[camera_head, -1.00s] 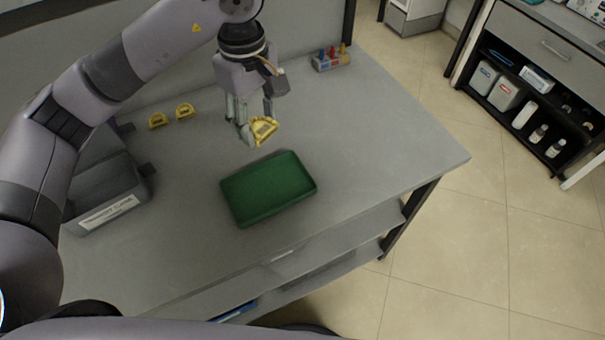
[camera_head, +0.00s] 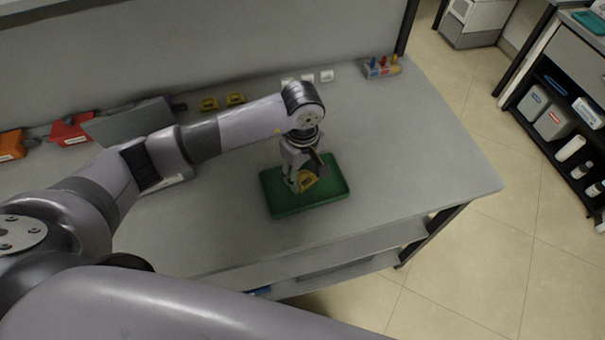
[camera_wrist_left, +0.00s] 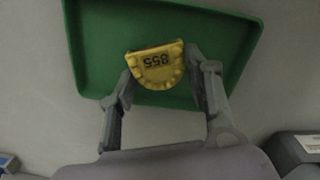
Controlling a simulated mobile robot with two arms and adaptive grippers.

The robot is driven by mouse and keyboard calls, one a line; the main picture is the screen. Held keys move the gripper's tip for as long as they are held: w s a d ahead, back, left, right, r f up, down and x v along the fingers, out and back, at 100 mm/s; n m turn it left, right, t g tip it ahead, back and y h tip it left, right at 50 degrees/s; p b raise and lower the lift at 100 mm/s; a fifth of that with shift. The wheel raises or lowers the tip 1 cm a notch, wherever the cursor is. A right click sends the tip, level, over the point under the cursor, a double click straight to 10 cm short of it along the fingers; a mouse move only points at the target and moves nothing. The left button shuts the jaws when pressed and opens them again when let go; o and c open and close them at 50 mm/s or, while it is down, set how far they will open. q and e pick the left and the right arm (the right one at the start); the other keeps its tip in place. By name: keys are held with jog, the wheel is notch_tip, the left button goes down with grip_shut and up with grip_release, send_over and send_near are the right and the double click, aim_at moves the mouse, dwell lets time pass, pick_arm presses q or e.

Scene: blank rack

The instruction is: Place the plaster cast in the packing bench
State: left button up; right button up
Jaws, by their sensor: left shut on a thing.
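The plaster cast (camera_head: 307,180) is a yellow dental arch held by my left gripper (camera_head: 298,182), over the green tray on the bench. In the left wrist view the cast (camera_wrist_left: 155,68) is marked "855" and sits between the two fingers of the left gripper (camera_wrist_left: 160,80). The green tray (camera_head: 330,194) lies on the grey bench top (camera_head: 410,150); it also fills the upper part of the left wrist view (camera_wrist_left: 90,45). Whether the cast touches the tray floor is hard to tell. My right gripper is not in view.
Two similar yellow casts (camera_head: 209,104) lie at the back of the bench. Several small white blocks (camera_head: 307,78) and a holder with coloured pegs (camera_head: 381,67) stand at the back right. Red and orange bins (camera_head: 70,131) are at the left. The bench's right side is clear.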

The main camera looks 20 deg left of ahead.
pick_arm(q)
notch_tip(320, 180, down, 2)
jog(key=shift+f, duration=0.4)
jog(key=o, duration=1.5)
jog(key=shift+r, duration=0.1)
jog(key=shift+o, duration=0.2)
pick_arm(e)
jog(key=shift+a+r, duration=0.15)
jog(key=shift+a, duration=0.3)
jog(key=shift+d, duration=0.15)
